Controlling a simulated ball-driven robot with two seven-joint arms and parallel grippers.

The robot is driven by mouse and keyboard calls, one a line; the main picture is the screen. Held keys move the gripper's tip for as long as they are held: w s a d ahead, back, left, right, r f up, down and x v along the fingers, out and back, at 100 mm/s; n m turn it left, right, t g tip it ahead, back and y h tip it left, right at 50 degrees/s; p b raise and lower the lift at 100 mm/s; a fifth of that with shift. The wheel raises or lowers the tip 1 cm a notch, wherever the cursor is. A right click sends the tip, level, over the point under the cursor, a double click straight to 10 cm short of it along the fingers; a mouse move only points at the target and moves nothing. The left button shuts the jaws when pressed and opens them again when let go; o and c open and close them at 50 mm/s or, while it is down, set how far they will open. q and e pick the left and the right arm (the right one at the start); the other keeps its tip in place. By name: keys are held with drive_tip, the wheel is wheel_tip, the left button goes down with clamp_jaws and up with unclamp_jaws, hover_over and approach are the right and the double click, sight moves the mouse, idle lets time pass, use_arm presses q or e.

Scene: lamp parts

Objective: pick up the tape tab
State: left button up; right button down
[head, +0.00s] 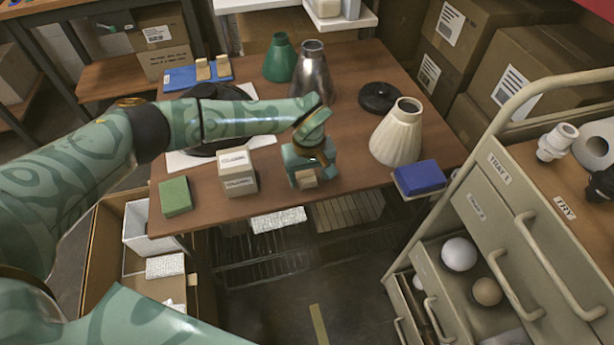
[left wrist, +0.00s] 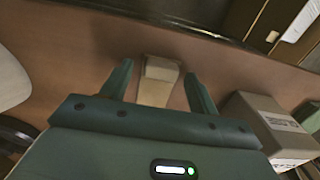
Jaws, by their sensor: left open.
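The tape tab (head: 307,179) looks like a small tan block near the front edge of the brown table. My left gripper (head: 304,173) is open and points down over it. In the left wrist view the tab (left wrist: 158,82) lies between the two spread fingers of the left gripper (left wrist: 158,75), with a gap on each side. Its near end is hidden behind the gripper body. My right gripper is not in view.
A labelled white box (head: 237,172) stands just left of the gripper, and a green block (head: 175,196) lies farther left. A cream lampshade (head: 397,135) and a blue box (head: 419,178) are to the right. A blue holder (head: 180,78) with two tan pieces lies at the back left.

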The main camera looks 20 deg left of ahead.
use_arm(q)
drive_tip(key=shift+r, duration=0.1)
drive_tip(key=c, duration=1)
drive_tip(key=shift+c, duration=0.2)
